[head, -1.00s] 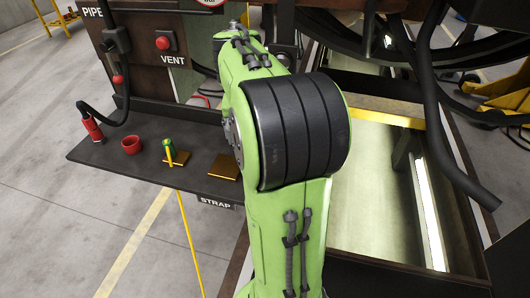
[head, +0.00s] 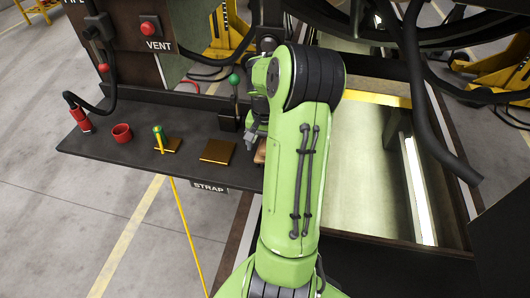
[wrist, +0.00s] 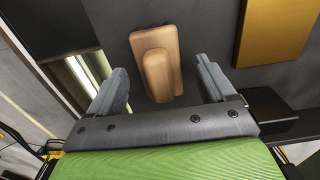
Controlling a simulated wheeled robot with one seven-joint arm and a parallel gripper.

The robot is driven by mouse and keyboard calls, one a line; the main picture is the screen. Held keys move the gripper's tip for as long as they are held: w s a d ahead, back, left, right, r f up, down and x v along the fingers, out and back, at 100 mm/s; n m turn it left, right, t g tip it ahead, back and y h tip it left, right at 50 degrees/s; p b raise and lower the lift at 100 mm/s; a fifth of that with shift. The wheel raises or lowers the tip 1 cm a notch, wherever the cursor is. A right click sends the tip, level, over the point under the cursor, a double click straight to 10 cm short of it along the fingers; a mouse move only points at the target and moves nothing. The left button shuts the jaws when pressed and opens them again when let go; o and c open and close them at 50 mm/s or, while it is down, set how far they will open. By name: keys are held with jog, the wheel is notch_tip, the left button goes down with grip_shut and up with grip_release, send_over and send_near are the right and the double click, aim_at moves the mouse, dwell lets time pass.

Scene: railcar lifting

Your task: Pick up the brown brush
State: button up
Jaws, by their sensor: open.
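The brown brush (wrist: 157,62) is a wooden block with a raised grip, lying on the dark shelf (head: 95,142). In the wrist view it lies between and ahead of my gripper's (wrist: 162,68) two grey fingers, with a gap on each side. The fingers are apart and hold nothing. In the head view only a small brown edge of the brush (head: 260,153) shows beside my arm, which hides the rest.
An open pit (head: 370,180) lies right of the arm.

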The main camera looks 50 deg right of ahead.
aim_at(265, 144)
jog(key=shift+d+f, duration=0.1)
jog(key=shift+f, duration=0.75)
jog(key=shift+r, duration=0.1)
jog(key=shift+c, duration=1.4)
jog(key=c, duration=0.9)
notch_tip(265, 144, up, 10)
jog(key=shift+r+p, duration=0.1)
jog(key=shift+p, duration=0.3)
jog(key=shift+c, duration=0.2)
